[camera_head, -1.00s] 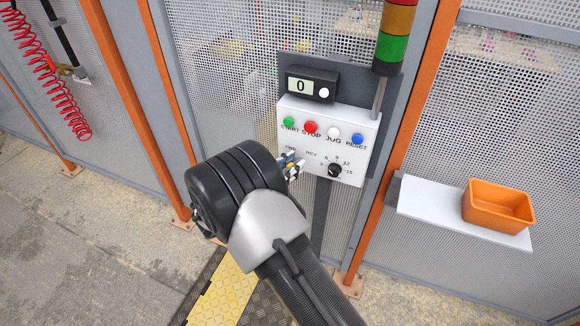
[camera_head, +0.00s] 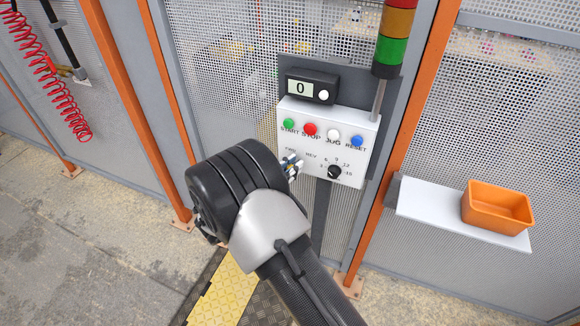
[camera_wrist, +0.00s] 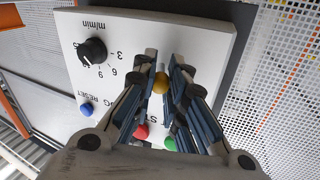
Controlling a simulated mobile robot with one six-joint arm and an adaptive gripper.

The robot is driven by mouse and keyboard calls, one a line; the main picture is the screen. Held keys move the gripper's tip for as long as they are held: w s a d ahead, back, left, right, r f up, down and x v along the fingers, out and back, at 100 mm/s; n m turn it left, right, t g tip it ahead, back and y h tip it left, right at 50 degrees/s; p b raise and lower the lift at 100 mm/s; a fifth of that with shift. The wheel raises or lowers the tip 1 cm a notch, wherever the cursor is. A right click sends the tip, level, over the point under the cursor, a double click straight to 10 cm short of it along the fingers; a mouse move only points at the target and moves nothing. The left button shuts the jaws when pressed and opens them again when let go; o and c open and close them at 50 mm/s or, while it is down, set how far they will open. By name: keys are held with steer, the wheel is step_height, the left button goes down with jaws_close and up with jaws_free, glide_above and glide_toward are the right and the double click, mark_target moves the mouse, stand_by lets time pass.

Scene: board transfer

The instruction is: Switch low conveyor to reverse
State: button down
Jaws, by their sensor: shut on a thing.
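The white control panel (camera_head: 335,117) has a FWD / REV selector at its lower left. My gripper (camera_head: 291,166) is at that selector, just below the FWD label and left of the REV label. In the wrist view, which shows the panel upside down, my gripper (camera_wrist: 162,82) has its fingers on either side of a small yellow-brown round knob (camera_wrist: 161,84), apparently the selector's lever end, and is shut on it. The lever's base is hidden by the fingers, so I cannot tell which way it points.
Green START (camera_head: 289,123), red STOP (camera_head: 310,128), white JOG (camera_head: 334,133) and blue RESET (camera_head: 357,140) buttons sit above. A black speed dial (camera_head: 334,171) is to the right. The display (camera_head: 300,87) reads 0. An orange bin (camera_head: 497,207) stands on a shelf at right.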

steer(key=d+n+t+y, duration=0.1)
steer(key=n+y, duration=0.1)
steer(key=y, duration=0.2)
steer(key=d+n+t+y+b, duration=0.1)
steer(key=n+t+y, duration=0.1)
steer(key=n+y, duration=0.1)
steer(key=s+n+t+y, duration=0.1)
steer(key=n+y, duration=0.2)
steer(key=y, duration=0.1)
steer(key=shift+d+y, duration=0.4)
steer(key=shift+b, duration=0.3)
steer(key=c, duration=1.8)
jaws_free()
steer(key=shift+c, duration=0.2)
steer(key=s, duration=0.7)
steer(key=shift+s, duration=0.2)
